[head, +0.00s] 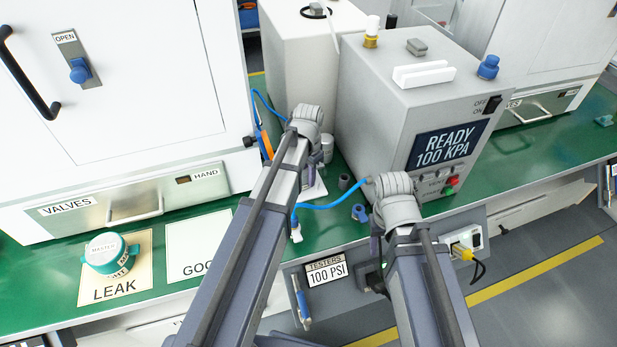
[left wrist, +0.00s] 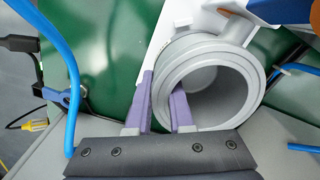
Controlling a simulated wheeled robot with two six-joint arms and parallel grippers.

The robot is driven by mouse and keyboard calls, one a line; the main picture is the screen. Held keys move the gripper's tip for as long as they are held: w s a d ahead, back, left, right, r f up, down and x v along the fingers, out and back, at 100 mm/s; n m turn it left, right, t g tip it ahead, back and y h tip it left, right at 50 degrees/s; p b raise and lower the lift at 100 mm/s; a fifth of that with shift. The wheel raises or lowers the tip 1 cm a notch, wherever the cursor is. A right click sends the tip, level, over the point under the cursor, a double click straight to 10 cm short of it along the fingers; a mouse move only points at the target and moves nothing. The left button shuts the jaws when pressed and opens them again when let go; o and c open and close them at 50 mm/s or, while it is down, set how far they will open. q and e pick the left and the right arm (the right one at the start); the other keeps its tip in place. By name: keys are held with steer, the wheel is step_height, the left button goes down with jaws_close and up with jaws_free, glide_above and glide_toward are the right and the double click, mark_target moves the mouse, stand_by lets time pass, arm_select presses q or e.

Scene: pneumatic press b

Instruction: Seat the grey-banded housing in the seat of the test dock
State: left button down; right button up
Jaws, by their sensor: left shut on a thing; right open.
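The grey round housing (left wrist: 245,85) fills the middle of the left wrist view, with its open bore facing the camera. My left gripper (left wrist: 161,92) is shut on its wall, one purple finger outside the rim and one inside the bore. A white plate (left wrist: 170,25), probably part of the test dock, lies behind the housing; I cannot tell whether the housing is seated or only above it. In the head view my left gripper (head: 316,165) mostly hides this spot, and a corner of the white plate (head: 314,190) shows. My right gripper (head: 375,242) is open near the bench's front edge, its fingers mostly hidden.
The grey tester (head: 372,110) reading "READY 100 KPA" stands right of the left gripper. A blue hose (head: 325,207) crosses in front. A teal-rimmed "MASTER" part (head: 104,250) sits on the LEAK card (head: 122,290); the other card (head: 200,245) is bare.

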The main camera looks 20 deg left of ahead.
arm_select(q)
steer(key=shift+f+b, duration=1.2)
steer(key=shift+b, duration=0.05)
steer(key=c, duration=0.7)
jaws_free()
steer(key=shift+r, duration=0.15)
step_height(320, 180, up, 8)
steer(key=p, duration=0.8)
steer(key=shift+f, duration=0.2)
